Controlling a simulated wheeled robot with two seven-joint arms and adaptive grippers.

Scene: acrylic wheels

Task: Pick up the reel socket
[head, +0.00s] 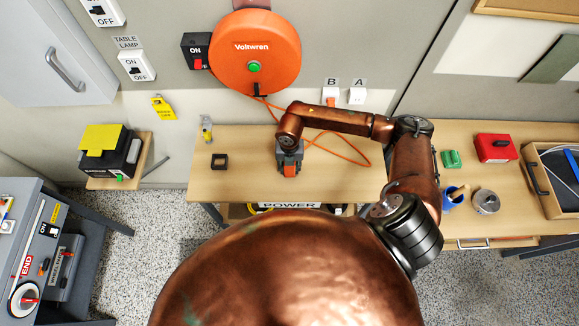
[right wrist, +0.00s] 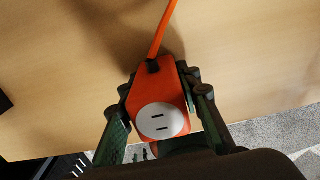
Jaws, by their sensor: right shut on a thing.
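The reel socket (head: 290,171) is a small orange block on the orange cable at the front middle of the wooden table. In the right wrist view the socket (right wrist: 150,92) shows a round white face with two slots, and its cable leaves from the top. My right gripper (head: 289,160) reaches down over it. In the right wrist view the gripper's (right wrist: 160,95) fingers are shut on the socket's two sides. I cannot tell whether the socket touches the table. My left gripper is not in view.
The orange Voltwren reel (head: 255,75) hangs on the wall, its cable (head: 345,158) looping over the table (head: 240,150). A small dark square block (head: 219,161) lies left. A red case (head: 495,148), blue cup (head: 453,196) and wooden tray (head: 541,185) stand right.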

